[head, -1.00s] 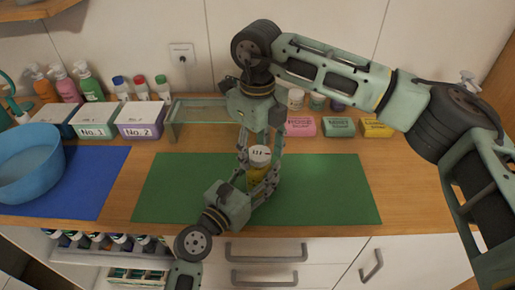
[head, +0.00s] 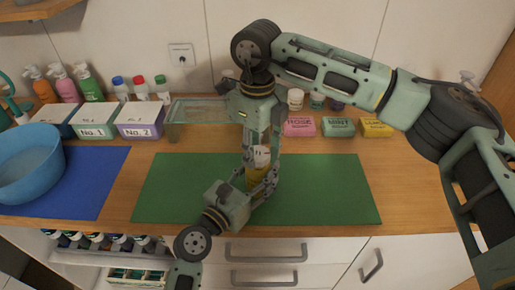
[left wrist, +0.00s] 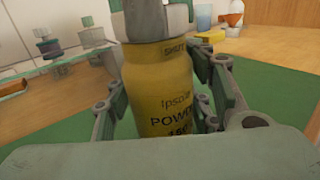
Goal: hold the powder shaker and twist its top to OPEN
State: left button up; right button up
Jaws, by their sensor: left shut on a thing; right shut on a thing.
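The powder shaker stands upright over the green mat, with a yellow body (head: 256,176) and a pale top (head: 262,156) bearing dark marks. My left gripper (head: 259,181) comes from the front and is shut around the body. In the left wrist view its fingers flank the yellow shaker (left wrist: 165,95), whose printed label faces the camera. My right gripper (head: 262,152) points down from above and is shut on the top, its fingers on either side. A grey-green part covers much of the top in the left wrist view. Whether the top has loosened cannot be seen.
The green mat (head: 330,190) is otherwise clear. A blue basin (head: 25,170) sits on a blue mat at left. Boxes (head: 140,120), pump bottles (head: 85,85) and a glass stand (head: 190,112) line the back left. Soap bars (head: 340,127) lie at the back right.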

aim_at(257, 154)
jog(key=o, duration=1.1)
notch_tip(257, 154, up, 12)
pick_arm(q)
jog(key=o, duration=1.3)
jog(key=shift+o, duration=0.2)
jog(key=shift+s, duration=0.1)
